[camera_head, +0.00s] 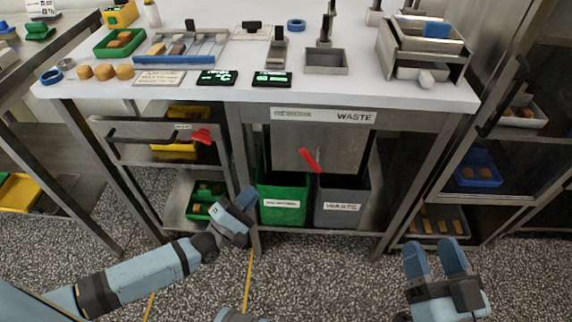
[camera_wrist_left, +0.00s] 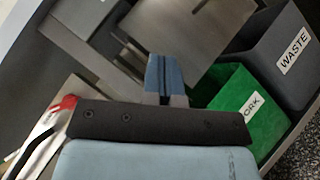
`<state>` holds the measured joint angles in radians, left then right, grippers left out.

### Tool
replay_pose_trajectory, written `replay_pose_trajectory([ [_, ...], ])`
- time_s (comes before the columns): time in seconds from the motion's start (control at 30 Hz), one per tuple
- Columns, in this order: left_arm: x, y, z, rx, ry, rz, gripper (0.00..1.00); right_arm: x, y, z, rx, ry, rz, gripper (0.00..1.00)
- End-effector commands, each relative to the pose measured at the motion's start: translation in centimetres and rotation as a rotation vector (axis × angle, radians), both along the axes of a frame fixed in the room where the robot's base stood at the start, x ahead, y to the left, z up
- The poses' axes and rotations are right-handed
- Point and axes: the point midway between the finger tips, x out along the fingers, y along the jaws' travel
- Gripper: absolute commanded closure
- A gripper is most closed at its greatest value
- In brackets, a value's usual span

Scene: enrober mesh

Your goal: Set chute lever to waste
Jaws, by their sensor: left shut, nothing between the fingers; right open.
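The red chute lever (camera_head: 310,160) is on the front of the grey chute panel (camera_head: 338,143) under the table. It is tilted, with its upper end to the left and its lower end to the right. A label strip (camera_head: 325,115) above reads WASTE at its right; the left word is hard to read. Below stand a green bin (camera_head: 283,188) and a grey WASTE bin (camera_head: 343,192). My left gripper (camera_head: 246,197) is shut and empty, left of and below the lever, near the green bin. It also shows in the left wrist view (camera_wrist_left: 166,72). My right gripper (camera_head: 434,243) is open and empty at lower right.
The white table (camera_head: 360,94) above holds trays and several small items. At left is a drawer (camera_head: 155,140) with a bar handle and red tag (camera_head: 201,136). Table legs flank the bins. A metal cabinet (camera_head: 500,180) stands at right. The speckled floor (camera_head: 330,275) in front is mostly clear.

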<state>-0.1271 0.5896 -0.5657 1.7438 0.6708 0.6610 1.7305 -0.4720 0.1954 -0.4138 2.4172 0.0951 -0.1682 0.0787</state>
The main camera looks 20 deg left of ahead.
Motion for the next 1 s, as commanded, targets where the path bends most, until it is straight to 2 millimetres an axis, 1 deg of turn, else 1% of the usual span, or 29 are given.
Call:
replay_pose_trajectory([
  [0.17, 1.3, -0.6, 0.5, -0.001, -0.004, 0.001, 1.00, -0.1, 0.1, 0.2, 0.011, -0.017, 0.005, 0.42],
  [0.27, 2.9, -1.3, 1.2, -0.002, -0.004, 0.001, 1.00, -0.2, 0.2, 0.5, 0.024, -0.034, 0.010, 0.42],
  [0.5, 7.3, -3.3, 3.2, -0.002, -0.006, 0.002, 1.00, 0.0, 0.4, -1.2, 0.006, 0.014, 0.021, 0.42],
  [0.6, 8.8, -4.2, 3.9, -0.003, -0.004, 0.001, 1.00, 0.0, 0.5, -1.8, -0.002, 0.033, 0.025, 0.42],
  [0.7, 8.9, -5.6, 4.7, -0.003, -0.002, 0.000, 1.00, 0.0, 0.5, -2.0, -0.009, 0.042, 0.028, 0.42],
  [0.8, 9.2, -6.4, 5.4, -0.002, -0.001, 0.000, 1.00, 0.1, 0.5, -2.0, -0.012, 0.047, 0.030, 0.42],
  [1.0, 9.3, -7.0, 5.8, 0.001, 0.000, 0.000, 1.00, 0.1, 0.4, -2.0, -0.018, 0.049, 0.032, 0.42],
])
